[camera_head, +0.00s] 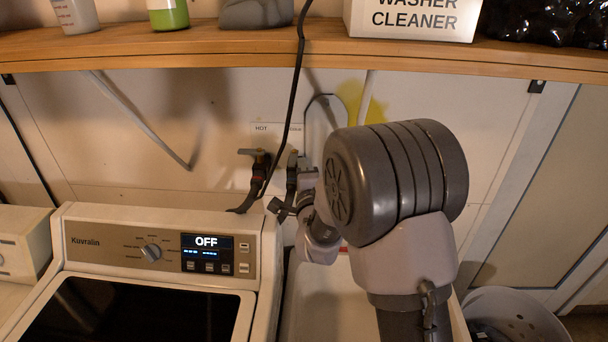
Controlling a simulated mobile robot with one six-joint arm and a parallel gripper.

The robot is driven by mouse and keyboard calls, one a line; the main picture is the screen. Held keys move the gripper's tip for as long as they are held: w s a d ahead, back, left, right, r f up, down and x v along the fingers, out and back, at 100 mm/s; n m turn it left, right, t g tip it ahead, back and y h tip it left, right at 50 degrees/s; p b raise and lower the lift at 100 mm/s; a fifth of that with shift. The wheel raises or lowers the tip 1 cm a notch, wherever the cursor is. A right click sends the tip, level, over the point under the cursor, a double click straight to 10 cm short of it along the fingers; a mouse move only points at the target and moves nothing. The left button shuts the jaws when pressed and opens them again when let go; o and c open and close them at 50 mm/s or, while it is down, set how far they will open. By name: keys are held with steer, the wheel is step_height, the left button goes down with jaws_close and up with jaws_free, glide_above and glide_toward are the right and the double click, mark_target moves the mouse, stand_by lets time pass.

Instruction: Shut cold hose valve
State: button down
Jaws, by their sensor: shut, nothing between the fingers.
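Two hose valves are on the wall behind the washer. The hot valve (256,157), under a "HOT" label (262,128), has a dark lever lying sideways and a dark hose below it. The cold valve (292,165) is just to its right, with a dark hose running down. Its lever looks roughly upright, but my arm partly covers this area. My gripper (282,208) is shut and empty, low in front of the cold valve's hose. I cannot tell whether it touches the hose or valve.
A white washer (160,245) with an "OFF" display stands at left. A wooden shelf (240,48) with bottles and a washer cleaner box (412,20) spans the top. A black cable (298,80) hangs past the valves. A pale basket (515,318) is at lower right.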

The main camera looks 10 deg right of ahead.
mark_target(287, 180)
steer(key=shift+a+f+m+h+b, duration=0.1)
steer(key=shift+m+h+b, duration=0.2)
steer(key=shift+b, duration=0.7)
steer(key=shift+b, duration=0.45)
steer(key=m+h+b, duration=0.1)
steer(key=b, duration=0.3)
steer(key=a+f+m+h+b, duration=0.1)
steer(key=b, duration=0.2)
steer(key=shift+a+g+h+b, duration=0.2)
steer(key=shift+g+h+b, duration=0.1)
steer(key=shift+h+b, duration=0.1)
steer(key=h+b, duration=0.1)
steer(key=b, duration=0.1)
steer(key=a+m+g+h+b, duration=0.1)
steer(key=b, duration=0.1)
steer(key=shift+a+r+m+h, duration=0.1)
steer(key=shift+r+m+h, duration=0.1)
steer(key=shift+m+h, duration=0.15)
steer(key=shift+w+a+r+b, duration=0.35)
steer(key=shift+a+b, duration=0.25)
steer(key=shift+b, duration=0.1)
steer(key=w+a+m+g+h+p, duration=0.1)
steer(key=h, duration=0.1)
steer(key=w+a+m+g+h, duration=0.1)
steer(key=m+h, duration=0.1)
steer(key=w+a+m+g+h+p, duration=0.1)
steer(key=w+a+g+h, duration=0.1)
steer(key=shift+r+m+p, duration=0.25)
steer(key=shift+r+p, duration=0.05)
steer(key=shift+r, duration=0.1)
